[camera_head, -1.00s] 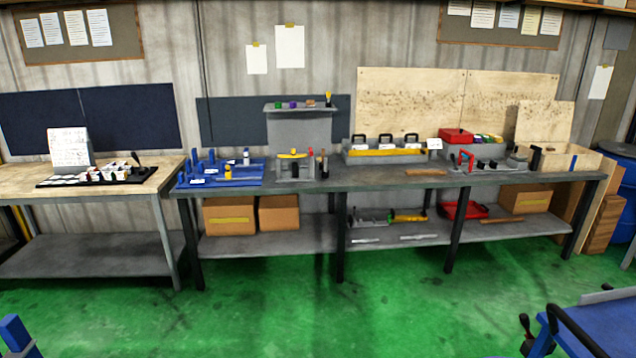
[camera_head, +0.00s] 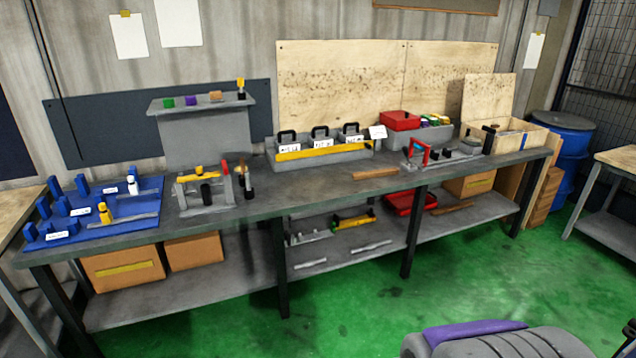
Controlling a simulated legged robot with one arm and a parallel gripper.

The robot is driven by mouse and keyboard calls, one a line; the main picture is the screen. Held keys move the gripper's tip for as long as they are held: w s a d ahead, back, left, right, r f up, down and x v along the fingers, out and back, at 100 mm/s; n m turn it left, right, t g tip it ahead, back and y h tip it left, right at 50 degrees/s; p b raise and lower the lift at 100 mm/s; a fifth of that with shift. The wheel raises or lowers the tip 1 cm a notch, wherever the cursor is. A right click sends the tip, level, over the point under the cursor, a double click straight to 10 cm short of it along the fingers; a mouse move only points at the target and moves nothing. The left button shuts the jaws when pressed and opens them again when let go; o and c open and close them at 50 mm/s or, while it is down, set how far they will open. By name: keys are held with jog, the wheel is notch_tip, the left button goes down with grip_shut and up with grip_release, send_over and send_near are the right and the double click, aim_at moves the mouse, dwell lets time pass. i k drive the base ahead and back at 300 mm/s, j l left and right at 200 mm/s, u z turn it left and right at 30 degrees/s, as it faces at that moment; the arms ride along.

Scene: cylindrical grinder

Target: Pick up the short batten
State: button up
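A flat brown wooden batten (camera_head: 381,172) lies on the grey bench top (camera_head: 290,196), near the front edge right of centre. A second thin brown wooden strip (camera_head: 449,208) lies on the bench's lower shelf, right of a red tray. I cannot tell from their labels or sizes which one is the short batten. Both lie flat, and nothing visible covers the one on top. My gripper is not in view.
A grey tray (camera_head: 322,155) with black handles stands behind the upper batten. A red-handled fixture (camera_head: 418,152) is to its right. A grey rounded object with a purple strip (camera_head: 478,333) fills the bottom right. Green floor (camera_head: 370,310) is clear before the bench.

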aim_at(388, 172)
jog(key=i+z, duration=0.25)
jog(key=i, duration=0.2)
jog(key=i+j+z, duration=0.2)
jog(key=i, duration=0.9)
jog(key=i+j+z, duration=0.1)
jog(key=i, duration=0.55)
jog(key=i+j, duration=0.15)
jog(key=i, duration=0.55)
jog(key=i+j+z, duration=0.1)
jog(key=i, duration=0.55)
